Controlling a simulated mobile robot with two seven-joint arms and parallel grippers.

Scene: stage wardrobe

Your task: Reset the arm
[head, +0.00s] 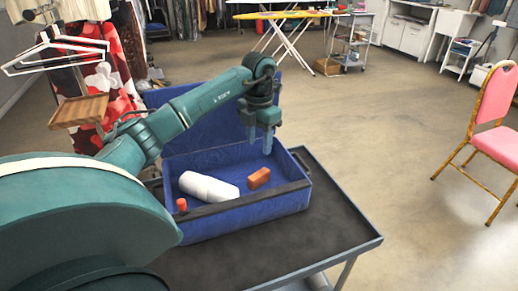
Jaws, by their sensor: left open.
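My left arm reaches in from the left, over a blue open box with a raised lid. My left gripper (259,138) hangs fingers-down above the box, open and with nothing between its fingers. The blue box (255,213) stands on a dark cart top (310,245). In the box lie a white roll (208,187), an orange block (259,178) and a small orange-red piece (182,204). The gripper is apart from all of them. My right gripper is not in view.
A pink chair (497,100) stands at the right. A clothes rack with white hangers (60,50) and a wooden board (78,110) is at the left. An ironing board (282,14) and a shelf trolley (350,40) are at the back. The floor (390,130) between is clear.

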